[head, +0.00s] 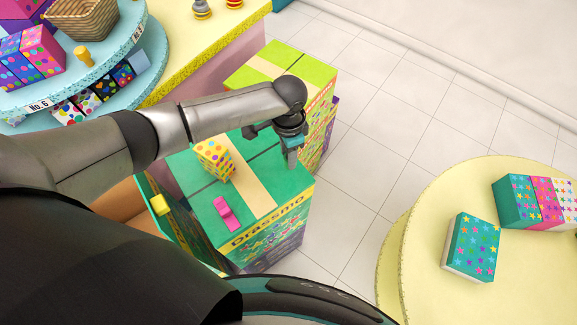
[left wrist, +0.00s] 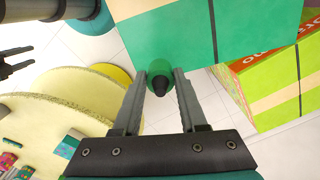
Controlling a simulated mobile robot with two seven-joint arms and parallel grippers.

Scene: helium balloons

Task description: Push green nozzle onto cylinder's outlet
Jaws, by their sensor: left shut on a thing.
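My left gripper (head: 292,158) hangs over the right edge of a green-topped carton in the head view. In the left wrist view, my left gripper (left wrist: 160,76) is shut on the green nozzle (left wrist: 158,70), a rounded green piece with a black tip, held between the two grey fingers. The nozzle cannot be made out clearly in the head view. The cylinder and its outlet are not clearly visible in either view. At the left edge of the left wrist view, my right gripper (left wrist: 30,56) shows two dark fingers apart, with nothing visible between them.
The green-topped carton (head: 275,175) bears a yellow dotted box (head: 215,160) and a pink object (head: 224,213). A lime-topped carton (head: 265,65) stands behind. A round yellow table (head: 415,235) with starry boxes (head: 472,247) is at right. Bare tiled floor (head: 365,130) lies between.

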